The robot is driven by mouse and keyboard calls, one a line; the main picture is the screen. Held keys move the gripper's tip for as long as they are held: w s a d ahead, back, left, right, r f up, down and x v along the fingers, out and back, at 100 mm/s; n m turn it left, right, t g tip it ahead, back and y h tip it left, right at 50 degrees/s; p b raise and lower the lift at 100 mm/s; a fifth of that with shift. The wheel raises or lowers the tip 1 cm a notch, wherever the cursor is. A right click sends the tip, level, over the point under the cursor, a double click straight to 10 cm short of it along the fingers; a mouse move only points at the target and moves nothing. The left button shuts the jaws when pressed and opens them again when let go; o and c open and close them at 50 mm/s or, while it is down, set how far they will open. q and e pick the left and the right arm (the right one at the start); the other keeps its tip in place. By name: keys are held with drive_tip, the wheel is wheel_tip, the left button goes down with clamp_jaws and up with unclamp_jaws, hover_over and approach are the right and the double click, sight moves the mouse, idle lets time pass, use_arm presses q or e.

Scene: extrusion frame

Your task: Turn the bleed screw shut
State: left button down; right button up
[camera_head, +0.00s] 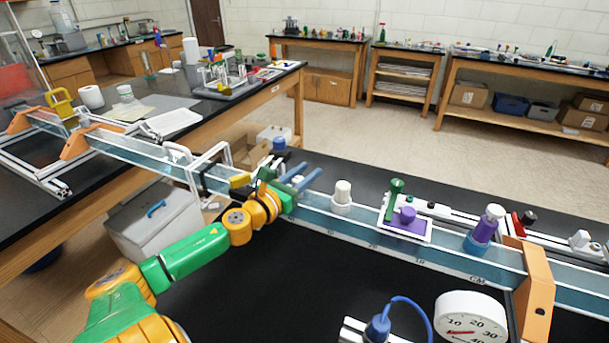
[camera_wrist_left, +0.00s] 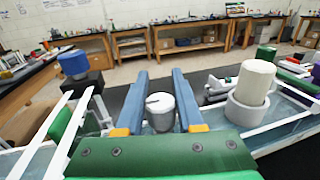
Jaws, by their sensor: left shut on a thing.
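My left gripper (camera_head: 302,178) reaches over the long blue channel (camera_head: 375,233) near the middle of the head view. Its two blue fingers also show in the left wrist view (camera_wrist_left: 163,80). They are shut on a short grey-white round knob, which I take to be the bleed screw (camera_wrist_left: 161,112); it has a dark line on its top. My right gripper is in neither view.
A white-capped cylinder in a collar (camera_head: 342,191) stands close right of the gripper, also in the wrist view (camera_wrist_left: 253,82). A blue-capped dark block (camera_wrist_left: 75,68) stands left.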

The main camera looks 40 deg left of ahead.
sight(294, 183)
use_arm(q)
drive_tip(key=shift+r, duration=0.1)
idle(0.4)
drive_tip(key=c, duration=0.5)
unclamp_jaws()
drive_tip(key=shift+w, duration=0.1)
drive_tip(key=shift+c, duration=0.2)
drive_tip(key=shift+s+f, duration=0.2)
drive_tip(key=shift+s, duration=0.4)
drive_tip(key=shift+s+d+r, duration=0.1)
drive_tip(key=shift+s+d, duration=0.05)
drive_tip(key=shift+s, duration=1.35)
drive_tip(key=shift+s+d, duration=0.1)
drive_tip(key=shift+s, duration=1.4)
